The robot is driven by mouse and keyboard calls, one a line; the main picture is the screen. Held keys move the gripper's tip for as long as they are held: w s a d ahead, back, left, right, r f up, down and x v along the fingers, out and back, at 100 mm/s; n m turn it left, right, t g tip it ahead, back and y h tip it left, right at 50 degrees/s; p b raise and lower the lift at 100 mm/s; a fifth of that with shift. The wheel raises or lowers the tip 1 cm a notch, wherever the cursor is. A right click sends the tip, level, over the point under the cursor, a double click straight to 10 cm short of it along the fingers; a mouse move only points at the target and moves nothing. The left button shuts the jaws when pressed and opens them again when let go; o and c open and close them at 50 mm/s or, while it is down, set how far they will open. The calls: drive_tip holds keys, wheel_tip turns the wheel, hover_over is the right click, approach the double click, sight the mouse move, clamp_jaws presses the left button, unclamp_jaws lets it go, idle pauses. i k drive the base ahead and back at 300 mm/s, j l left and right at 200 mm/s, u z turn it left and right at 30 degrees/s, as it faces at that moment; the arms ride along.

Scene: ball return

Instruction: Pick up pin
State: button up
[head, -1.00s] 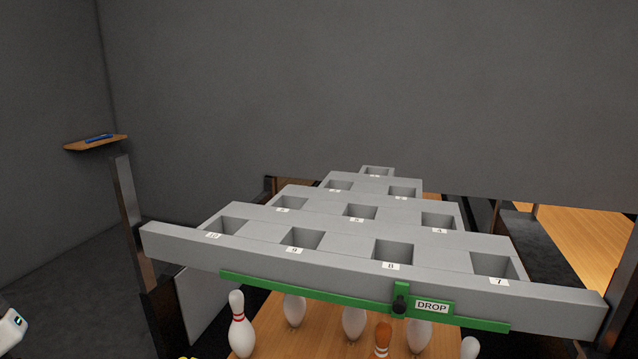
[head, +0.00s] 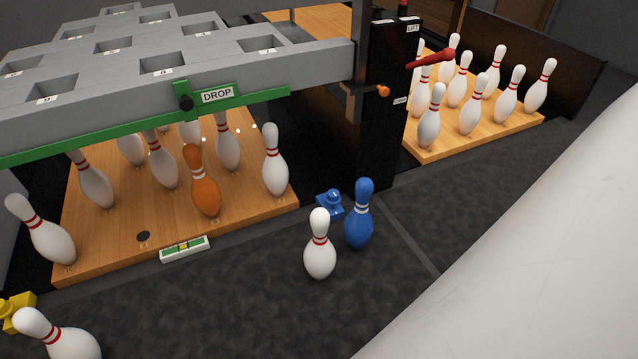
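Several pins show in the head view. A white pin with red stripes (head: 320,246) stands on the dark floor, beside a blue pin with white stripes (head: 359,216). Another white pin (head: 60,338) is partly cut off at the lower left corner. On the left wooden deck (head: 110,245) stand an orange pin (head: 203,183) and several white pins, such as one at its right end (head: 275,163). My gripper is not in view. A large pale shape fills the lower right and hides the floor there.
A grey rack (head: 325,62) with square holes and a green DROP bar (head: 262,99) hangs over the left deck. A dark post (head: 385,110) with a red lever (head: 432,59) stands between the decks. The right deck (head: 480,134) holds several white pins. Yellow (head: 17,311) and blue (head: 330,203) blocks sit on the floor.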

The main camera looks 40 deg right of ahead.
sight(358, 225)
drive_tip(key=z, duration=1.35)
drive_tip(key=i+l+u, duration=0.15)
drive_tip(key=u, duration=0.15)
drive_tip(key=i+l+u, duration=0.25)
drive_tip(key=l, duration=0.15)
drive_tip(key=l+u, duration=0.3)
